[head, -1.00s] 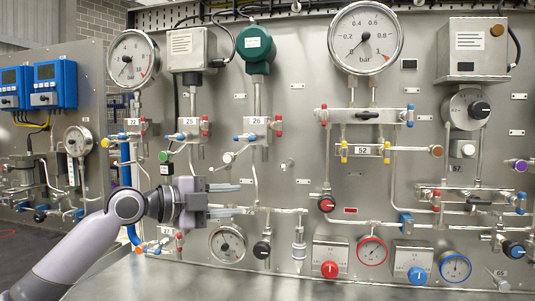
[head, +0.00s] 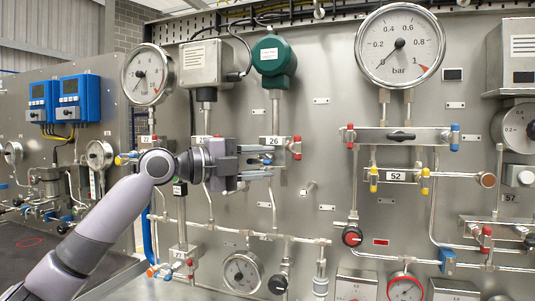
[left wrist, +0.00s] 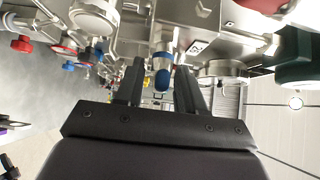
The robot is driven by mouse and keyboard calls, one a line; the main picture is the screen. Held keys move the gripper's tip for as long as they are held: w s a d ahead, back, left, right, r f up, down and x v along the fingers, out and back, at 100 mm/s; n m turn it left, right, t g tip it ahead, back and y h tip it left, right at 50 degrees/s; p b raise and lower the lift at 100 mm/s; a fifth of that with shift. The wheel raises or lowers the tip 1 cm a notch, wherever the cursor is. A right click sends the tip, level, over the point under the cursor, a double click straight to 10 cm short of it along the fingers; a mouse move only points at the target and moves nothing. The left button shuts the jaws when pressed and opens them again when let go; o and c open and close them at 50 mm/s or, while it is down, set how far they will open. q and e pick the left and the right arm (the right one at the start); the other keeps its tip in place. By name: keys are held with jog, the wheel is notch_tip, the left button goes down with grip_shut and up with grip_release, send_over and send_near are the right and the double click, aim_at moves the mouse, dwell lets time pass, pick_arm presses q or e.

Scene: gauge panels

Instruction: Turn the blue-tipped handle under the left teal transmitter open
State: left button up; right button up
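The teal transmitter (head: 273,58) is mounted high on the grey panel, above a valve block with the label 26 (head: 272,141). A dark green body (left wrist: 300,62) at the right of the left wrist view looks like the same transmitter. My left gripper (head: 256,163) is level with the lower part of that block, its fingers apart and pointing right. In the left wrist view a blue-tipped handle (left wrist: 162,79) shows between the open fingers (left wrist: 158,88); I cannot tell whether they touch it. In the head view my gripper hides most of this handle. My right gripper is out of view.
Thin pipes run below the block to a small gauge (head: 242,271). To the right are a valve manifold (head: 400,137) and a large bar gauge (head: 400,45). A grey metal transmitter box (head: 206,64) is left of the teal one.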

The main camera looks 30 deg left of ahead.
pick_arm(q)
jog(key=shift+x, duration=0.75)
grip_shut()
